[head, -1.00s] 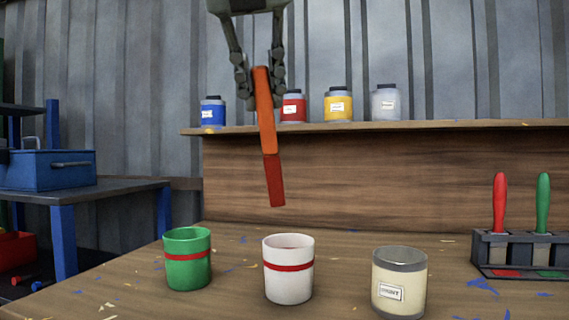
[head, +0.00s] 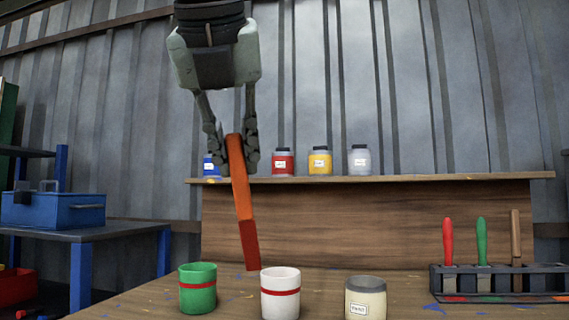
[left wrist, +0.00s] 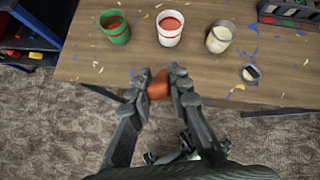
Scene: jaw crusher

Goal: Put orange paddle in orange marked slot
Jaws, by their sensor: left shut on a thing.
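My left gripper (head: 233,150) is shut on the orange paddle (head: 240,190), which hangs down, slightly tilted, with a red lower end. The paddle is in the air behind the green and white cups, touching neither. In the left wrist view the paddle (left wrist: 159,86) shows end-on between the fingertips. The dark slotted rack (head: 437,281) stands at the right of the table, well away from the paddle. It has colored marks along its front; an orange-looking mark (head: 560,298) is near the right edge.
The rack holds a red-handled tool (head: 448,240), a green-handled one (head: 482,240) and a brown-handled one (head: 515,235). A green cup (head: 197,290), a white cup (head: 280,303) and a cream paint jar (head: 365,302) stand in front. Several jars line the shelf (head: 420,178).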

